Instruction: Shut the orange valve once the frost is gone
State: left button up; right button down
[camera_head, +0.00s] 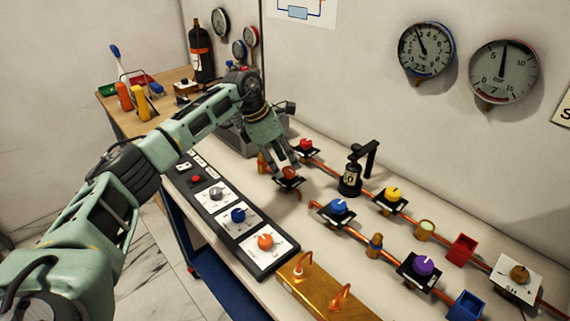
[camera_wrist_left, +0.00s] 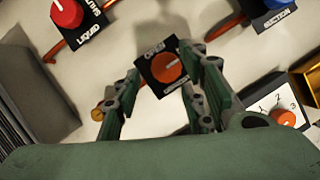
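The orange valve (camera_head: 289,173) is a round knob on a black plate on the bench; in the wrist view the knob (camera_wrist_left: 168,68) shows a pale pointer mark and the word OPEN on its plate. My left gripper (camera_head: 284,160) is right at this valve. In the wrist view its fingers (camera_wrist_left: 165,72) are spread, with the knob between their tips; I cannot tell whether they touch it. No clear white frost shows on the copper pipes (camera_head: 322,167) or the brass-coloured box (camera_head: 318,291) at this size. My right gripper is out of view.
A red valve (camera_head: 305,146), a blue valve (camera_head: 338,207), a yellow valve (camera_head: 394,195) and a black bottle-like device (camera_head: 350,180) stand close by. A black panel with knobs (camera_head: 232,212) lies in front. Two large gauges (camera_head: 426,50) (camera_head: 503,72) hang on the wall.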

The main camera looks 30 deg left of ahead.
pick_arm(q)
jog(key=v, duration=1)
jog(key=shift+w+f, duration=0.1)
